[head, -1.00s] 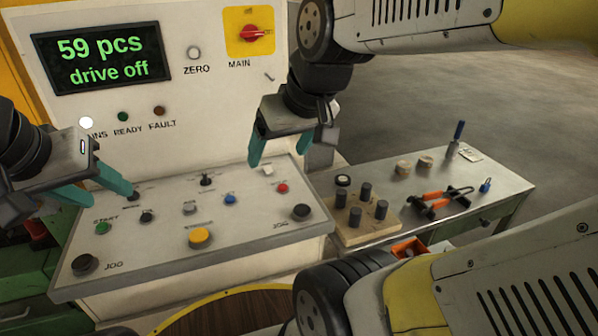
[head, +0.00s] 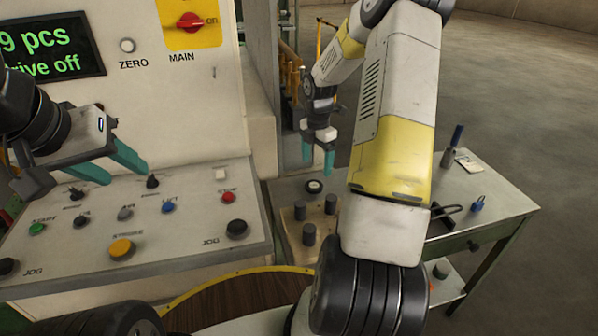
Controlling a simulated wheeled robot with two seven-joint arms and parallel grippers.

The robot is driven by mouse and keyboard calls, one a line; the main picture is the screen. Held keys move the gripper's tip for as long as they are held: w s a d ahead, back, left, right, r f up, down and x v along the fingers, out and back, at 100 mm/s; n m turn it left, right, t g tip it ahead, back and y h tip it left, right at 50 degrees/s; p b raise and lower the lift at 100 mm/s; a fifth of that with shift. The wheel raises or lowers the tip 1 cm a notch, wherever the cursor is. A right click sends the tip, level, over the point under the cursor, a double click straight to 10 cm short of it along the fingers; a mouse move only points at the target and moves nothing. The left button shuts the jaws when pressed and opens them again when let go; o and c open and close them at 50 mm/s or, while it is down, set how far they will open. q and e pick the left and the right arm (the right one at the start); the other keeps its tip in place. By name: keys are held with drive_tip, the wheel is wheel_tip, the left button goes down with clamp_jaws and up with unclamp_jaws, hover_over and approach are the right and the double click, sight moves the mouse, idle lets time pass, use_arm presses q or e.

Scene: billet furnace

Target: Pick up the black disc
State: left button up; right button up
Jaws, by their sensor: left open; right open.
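The black disc (head: 314,187) is a small dark round piece with a pale centre, in the head view at the back of the bench by the wooden peg block (head: 290,238). I cannot tell whether it lies on the block or the bench top. My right gripper (head: 318,160) is open and empty, fingers pointing down, a little above the disc in the picture. The remaining height is hard to judge. My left gripper (head: 128,168) is open and empty over the control panel, away from the disc.
The sloped control panel (head: 190,225) with buttons and switches stands left of the bench (head: 495,205). Several dark pegs stand on the block. A blue-handled tool (head: 455,140) and a small blue padlock (head: 478,204) are on the bench's right. My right arm hides the bench's middle.

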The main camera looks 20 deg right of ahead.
sight(314, 185)
wheel_tip(314, 185, down, 3)
drive_tip(key=shift+w+d+f, duration=0.1)
drive_tip(key=shift+w+a+f, duration=0.1)
drive_tip(key=shift+f, duration=1.25)
drive_tip(key=shift+w+a+f, duration=0.1)
drive_tip(key=shift+f, duration=1.25)
clamp_jaws()
drive_tip(key=shift+r, duration=0.1)
